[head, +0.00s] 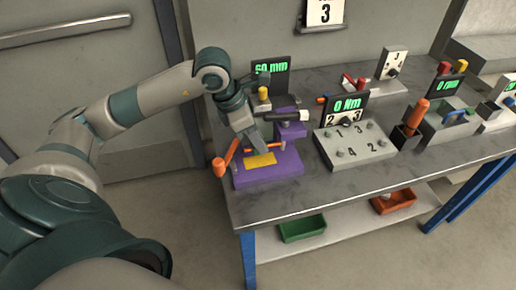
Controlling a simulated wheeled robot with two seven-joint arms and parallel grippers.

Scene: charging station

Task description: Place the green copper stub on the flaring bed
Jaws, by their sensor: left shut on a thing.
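My left gripper (256,142) reaches down over a purple fixture at the left end of the bench. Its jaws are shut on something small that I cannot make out. The purple fixture (283,173), with a yellow plate (259,160) and an orange handle (219,167), appears to be the flaring bed. The gripper hides part of its top. I cannot pick out the green copper stub; it may be hidden at the jaws. My right gripper is not in view.
A black cylinder with a white end (284,115) is right beside the gripper. A "60 mm" display (271,67) stands behind. A grey numbered block (354,145) is to the right. Green (302,228) and orange (393,201) bins sit on the lower shelf. The bench front edge is clear.

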